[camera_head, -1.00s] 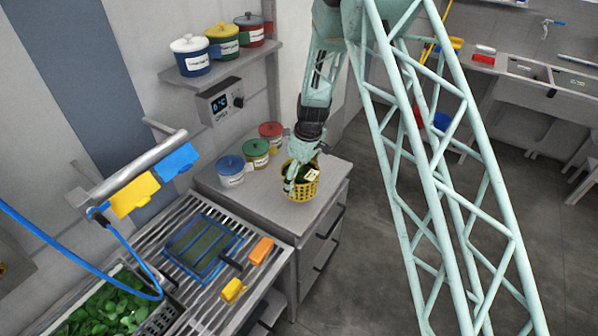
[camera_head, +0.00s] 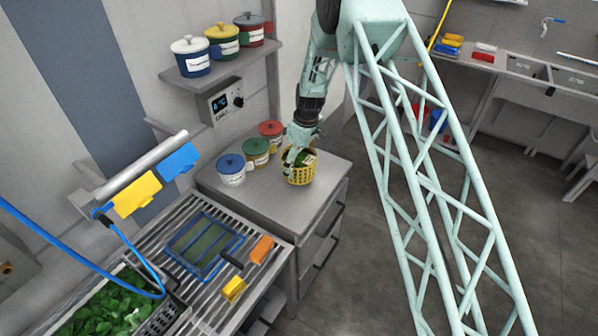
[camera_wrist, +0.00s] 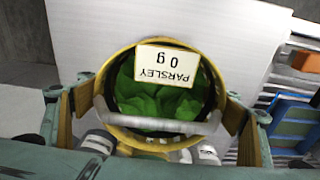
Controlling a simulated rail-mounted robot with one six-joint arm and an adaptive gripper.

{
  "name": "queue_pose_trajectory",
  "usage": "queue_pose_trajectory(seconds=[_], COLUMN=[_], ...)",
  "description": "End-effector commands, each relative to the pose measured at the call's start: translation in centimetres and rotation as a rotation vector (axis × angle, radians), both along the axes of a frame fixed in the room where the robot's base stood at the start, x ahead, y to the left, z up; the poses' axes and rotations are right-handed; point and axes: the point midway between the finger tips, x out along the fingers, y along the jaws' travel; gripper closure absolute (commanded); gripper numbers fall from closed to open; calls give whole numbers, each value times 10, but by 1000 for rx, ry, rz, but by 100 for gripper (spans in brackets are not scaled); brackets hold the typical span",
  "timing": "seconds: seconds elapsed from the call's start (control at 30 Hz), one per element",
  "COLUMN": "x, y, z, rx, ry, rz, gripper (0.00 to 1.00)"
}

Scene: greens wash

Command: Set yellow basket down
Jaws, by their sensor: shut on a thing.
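The yellow basket (camera_head: 300,174) is at the grey cabinet top (camera_head: 265,193), near its back right. In the wrist view the basket (camera_wrist: 122,60) shows from above, with green leaves (camera_wrist: 150,98) inside and a white label (camera_wrist: 167,66) reading "PARSLEY 0 g". My gripper (camera_head: 298,155) is above the basket. In the wrist view my gripper (camera_wrist: 155,118) is shut on the basket's pale handle bar, a finger at each end. I cannot tell whether the basket's bottom touches the cabinet top.
Blue (camera_head: 231,170), green (camera_head: 256,152) and red (camera_head: 271,133) lidded pots stand left of the basket. A shelf (camera_head: 220,62) with more pots hangs above. The cabinet top's front is clear. A slatted counter (camera_head: 185,240) adjoins at the lower left.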

Motion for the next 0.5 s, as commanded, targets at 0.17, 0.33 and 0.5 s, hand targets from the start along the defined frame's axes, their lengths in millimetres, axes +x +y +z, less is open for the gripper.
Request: queue_pose_trajectory(seconds=[0.17,0.33,0.5], x=[0,0,0], y=[0,0,0], z=[1,-5,-17], rx=[0,0,0], ry=[-1,0,-1], rz=[0,0,0], gripper=[41,41,41])
